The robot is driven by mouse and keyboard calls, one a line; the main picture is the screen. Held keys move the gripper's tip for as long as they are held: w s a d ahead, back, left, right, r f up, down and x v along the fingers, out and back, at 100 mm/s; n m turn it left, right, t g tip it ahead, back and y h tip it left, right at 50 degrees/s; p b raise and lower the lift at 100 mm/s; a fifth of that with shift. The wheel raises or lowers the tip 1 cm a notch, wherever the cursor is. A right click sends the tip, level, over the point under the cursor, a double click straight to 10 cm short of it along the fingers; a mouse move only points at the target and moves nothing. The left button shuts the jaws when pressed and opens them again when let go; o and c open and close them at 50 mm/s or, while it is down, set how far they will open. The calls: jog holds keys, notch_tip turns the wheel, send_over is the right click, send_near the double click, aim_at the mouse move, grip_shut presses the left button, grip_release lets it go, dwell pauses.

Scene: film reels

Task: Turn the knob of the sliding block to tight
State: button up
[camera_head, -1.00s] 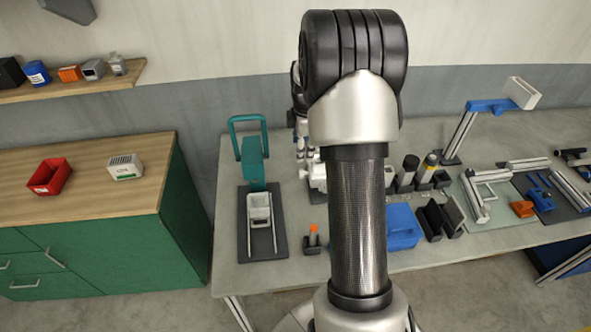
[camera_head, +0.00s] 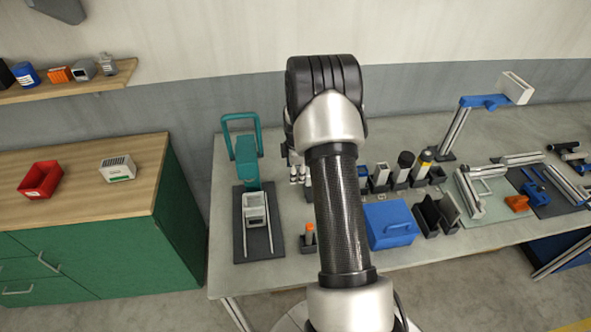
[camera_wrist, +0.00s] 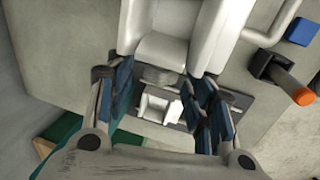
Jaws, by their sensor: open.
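My gripper (camera_wrist: 160,108) is open in the wrist view, its blue-padded fingers at either side with nothing held between them. Beyond and between the fingers are a large white body (camera_wrist: 180,30) and a small pale open box (camera_wrist: 160,107). In the head view my gripper is hidden behind my arm. A blue block (camera_head: 538,196) lies by aluminium profiles on a dark mat at the right. Another blue piece (camera_head: 484,102) sits on a raised slanted profile. I cannot tell which is the sliding block, and I make out no knob or its setting.
A teal lever device (camera_head: 246,160) stands behind a dark base with rails and a pale block (camera_head: 255,207) at left. A blue box (camera_head: 390,226), an orange-tipped item (camera_head: 309,235) and several dark holders crowd the middle. A green cabinet (camera_head: 180,220) stands left.

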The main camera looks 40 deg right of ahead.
jog(key=shift+c, duration=0.4)
jog(key=c, duration=1)
